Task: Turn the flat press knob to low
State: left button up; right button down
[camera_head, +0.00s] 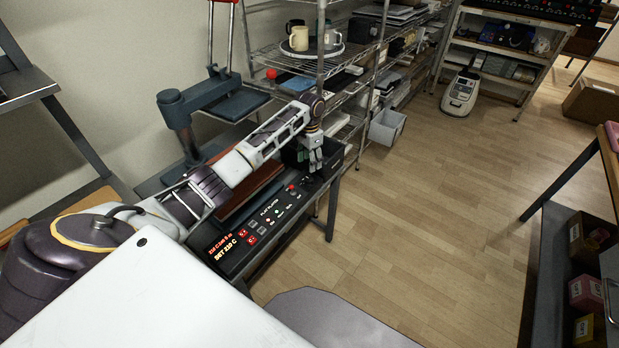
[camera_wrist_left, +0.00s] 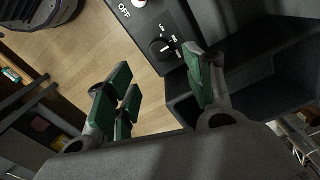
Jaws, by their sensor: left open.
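The flat press control panel (camera_head: 262,222) is a dark strip with a lit red and yellow display at its near end. In the left wrist view the black round knob (camera_wrist_left: 160,48) sits on this panel, with small white labels around one side and a short white mark whose setting I cannot clearly read. In the head view, the knob is not clearly visible near my gripper. My left gripper (camera_head: 314,162) points down over the panel's far end. In the left wrist view my left gripper (camera_wrist_left: 160,84) has its green-padded fingers spread apart and empty, with the knob just beyond them.
A red button (camera_wrist_left: 139,3) with an OFF label is beside the knob. A dark open bin (camera_head: 332,158) stands at the panel's far end. A wire shelf (camera_head: 270,58) with mugs (camera_head: 299,38) stands behind.

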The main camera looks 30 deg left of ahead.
aim_at(309, 178)
pick_arm(q)
notch_tip(309, 178, down, 7)
jog(key=shift+r+b, duration=0.1)
jog(key=shift+b, duration=0.2)
jog(key=shift+f, duration=1)
pick_arm(e)
jog(key=shift+w+d, duration=0.2)
jog(key=shift+w, duration=0.35)
jog(key=shift+a+f, duration=0.1)
jog(key=shift+a, duration=0.05)
